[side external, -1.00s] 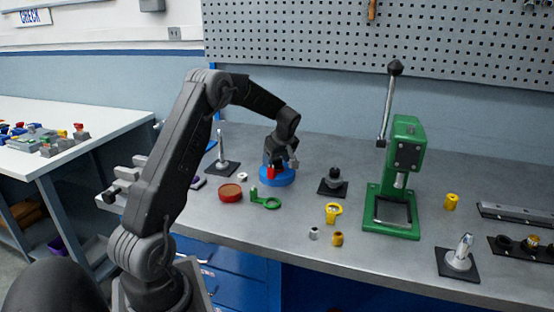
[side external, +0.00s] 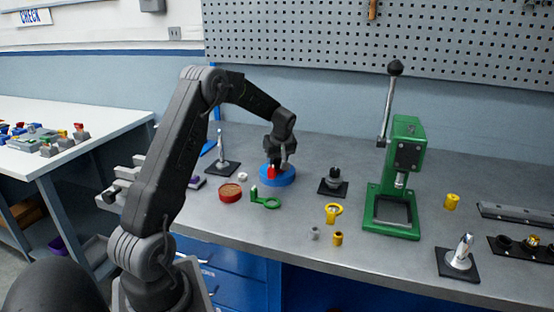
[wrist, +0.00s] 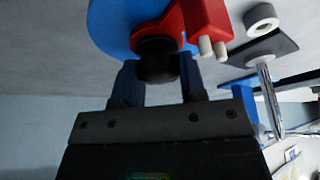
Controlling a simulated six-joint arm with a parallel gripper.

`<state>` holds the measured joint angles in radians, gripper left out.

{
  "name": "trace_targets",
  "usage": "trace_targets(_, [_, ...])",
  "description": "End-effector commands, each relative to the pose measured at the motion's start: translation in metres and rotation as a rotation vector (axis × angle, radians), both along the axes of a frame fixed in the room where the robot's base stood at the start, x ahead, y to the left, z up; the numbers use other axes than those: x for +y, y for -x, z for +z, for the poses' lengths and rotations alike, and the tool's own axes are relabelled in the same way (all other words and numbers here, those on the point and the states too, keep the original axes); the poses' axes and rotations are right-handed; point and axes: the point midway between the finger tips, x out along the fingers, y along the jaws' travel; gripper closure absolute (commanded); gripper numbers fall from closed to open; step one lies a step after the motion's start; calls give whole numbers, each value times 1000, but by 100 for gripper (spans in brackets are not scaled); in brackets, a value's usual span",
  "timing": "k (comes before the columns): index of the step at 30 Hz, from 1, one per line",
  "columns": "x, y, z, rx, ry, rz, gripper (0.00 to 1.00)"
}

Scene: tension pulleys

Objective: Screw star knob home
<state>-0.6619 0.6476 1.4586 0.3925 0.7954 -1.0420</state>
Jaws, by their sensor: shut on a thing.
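My gripper (side external: 281,164) points down over a round blue base (side external: 285,181) in the side view. A red part (side external: 271,172) stands on that base, at its left. In the wrist view the fingers of my gripper (wrist: 158,82) are shut on a dark round knob (wrist: 157,62). The knob sits over the blue base (wrist: 112,22), right beside the red part (wrist: 200,22), which has two pale pins. The knob's lobes and any thread beneath it are hidden, so I cannot tell how deep it sits.
A green lever press (side external: 405,175) stands to the right. A black stand (side external: 334,184), a metal post (side external: 221,160), a red dish (side external: 230,193), a green ring part (side external: 266,202) and a yellow ring part (side external: 333,213) are around the base.

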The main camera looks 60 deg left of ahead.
Motion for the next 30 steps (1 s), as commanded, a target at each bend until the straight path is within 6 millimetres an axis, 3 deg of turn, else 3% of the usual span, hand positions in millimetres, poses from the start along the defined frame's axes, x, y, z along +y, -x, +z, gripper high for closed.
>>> trace_targets(9, [0, -1, 1, -7, -1, -339, 95])
trace_targets(30, [-1, -1, 0, -5, 1, -919, 95])
